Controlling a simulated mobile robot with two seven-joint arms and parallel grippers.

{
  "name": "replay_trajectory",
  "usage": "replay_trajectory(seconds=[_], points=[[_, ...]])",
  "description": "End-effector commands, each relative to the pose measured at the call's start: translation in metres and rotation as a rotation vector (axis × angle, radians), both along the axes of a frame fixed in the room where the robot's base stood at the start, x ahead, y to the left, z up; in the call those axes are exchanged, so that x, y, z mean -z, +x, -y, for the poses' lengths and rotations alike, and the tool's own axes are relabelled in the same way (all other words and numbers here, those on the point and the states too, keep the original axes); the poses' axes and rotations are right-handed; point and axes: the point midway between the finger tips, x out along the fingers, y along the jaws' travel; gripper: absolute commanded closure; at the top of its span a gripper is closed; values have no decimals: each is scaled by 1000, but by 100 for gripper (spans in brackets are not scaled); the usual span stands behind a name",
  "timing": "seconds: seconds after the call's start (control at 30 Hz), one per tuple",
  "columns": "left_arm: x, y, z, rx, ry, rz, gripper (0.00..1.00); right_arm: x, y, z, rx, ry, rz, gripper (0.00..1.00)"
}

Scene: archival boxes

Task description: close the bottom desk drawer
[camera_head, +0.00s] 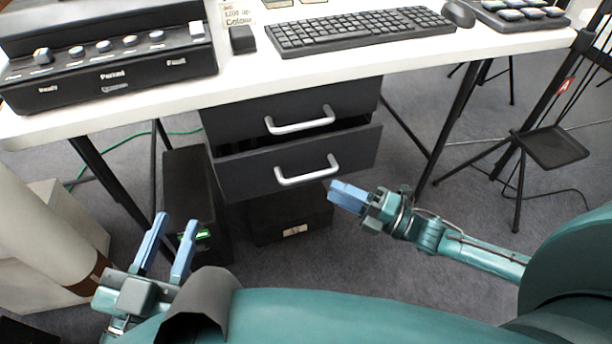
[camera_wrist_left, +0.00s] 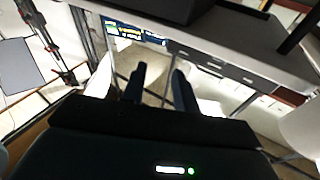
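The bottom desk drawer (camera_head: 235,176) is dark grey with a silver bar handle (camera_head: 308,175). It stands partly pulled out under the desk, with a dark gap above its front. The upper drawer (camera_head: 235,120), with a similar handle, looks shut. My right gripper (camera_head: 336,195) has its blue fingers together just below the right end of the bottom handle; I cannot tell whether it touches the drawer. My left gripper (camera_head: 175,219) is open and empty, low at the left, away from the drawer. Its parted fingers also show in the left wrist view (camera_wrist_left: 158,70).
The white desk top (camera_head: 350,58) holds a keyboard (camera_head: 360,30), a mouse (camera_head: 458,13) and a black control panel (camera_head: 110,70). A black box (camera_head: 190,185) stands left of the drawers, another (camera_head: 290,222) below them. Black stand legs (camera_head: 518,190) are at right.

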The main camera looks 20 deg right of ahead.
Motion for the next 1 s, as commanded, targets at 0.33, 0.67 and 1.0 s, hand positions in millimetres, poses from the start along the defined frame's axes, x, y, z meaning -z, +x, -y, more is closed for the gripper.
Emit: replay_trajectory(seconds=[0.33, 0.67, 1.0], points=[[-1, 1, 2, 21, -48, 14, 70, -8, 46, -50, -1, 3, 3, 66], [-3, 1, 5, 34, -58, 13, 70, -11, 57, -63, -1, 0, 0, 66], [-4, 1, 5, 36, -60, 16, 70, -11, 57, -62, -1, 0, 0, 79]])
